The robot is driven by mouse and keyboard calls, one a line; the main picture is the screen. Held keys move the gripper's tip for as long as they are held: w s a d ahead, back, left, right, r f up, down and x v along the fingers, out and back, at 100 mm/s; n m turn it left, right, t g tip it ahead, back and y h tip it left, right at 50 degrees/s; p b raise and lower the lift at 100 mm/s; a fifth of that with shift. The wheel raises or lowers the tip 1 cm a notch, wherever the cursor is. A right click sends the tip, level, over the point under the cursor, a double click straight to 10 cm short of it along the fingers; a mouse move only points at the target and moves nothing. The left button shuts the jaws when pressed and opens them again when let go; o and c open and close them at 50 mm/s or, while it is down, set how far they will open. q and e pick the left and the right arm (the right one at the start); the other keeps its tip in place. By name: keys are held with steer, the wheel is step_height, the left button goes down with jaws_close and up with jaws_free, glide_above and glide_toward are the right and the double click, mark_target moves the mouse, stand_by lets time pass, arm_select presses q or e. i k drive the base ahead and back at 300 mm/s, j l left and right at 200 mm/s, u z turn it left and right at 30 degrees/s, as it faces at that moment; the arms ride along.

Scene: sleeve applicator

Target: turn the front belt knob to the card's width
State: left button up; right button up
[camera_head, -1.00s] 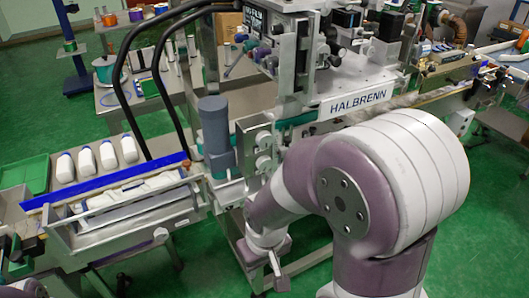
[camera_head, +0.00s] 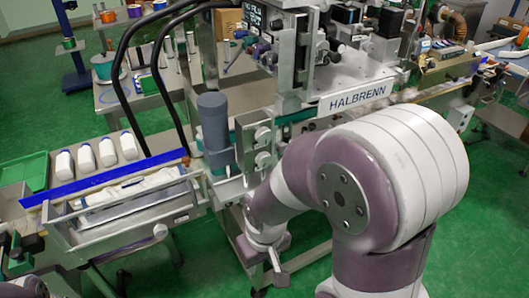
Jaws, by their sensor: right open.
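My right gripper (camera_head: 277,262) is open and hangs low in front of the labelling machine (camera_head: 360,97), below the steel bracket. Its jaws look empty. My right arm covers the machine's front behind it. Two round pale knobs (camera_head: 263,160) sit one above the other on the bracket, left of my arm. Another small pale knob (camera_head: 160,231) is on the front side of the bottle conveyor (camera_head: 125,235). I cannot tell which of them is the front belt knob. I cannot make out a card showing the width. My left gripper cannot be made out; only dark arm parts show at the lower left corner.
White bottles (camera_head: 107,152) stand in a row behind a blue rail (camera_head: 115,178) on the conveyor. A grey cylinder (camera_head: 214,122) rises beside the bracket. A green tray (camera_head: 25,171) is at the left. Green floor shows free at the bottom middle.

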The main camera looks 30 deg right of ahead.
mark_target(263, 160)
steer(key=k+l, duration=0.1)
steer(key=l, duration=0.3)
steer(key=k+l, duration=0.1)
steer(key=l, duration=0.35)
steer(key=k+l, duration=0.1)
steer(key=l, duration=0.3)
steer(key=k+l, duration=0.15)
steer(key=l, duration=0.25)
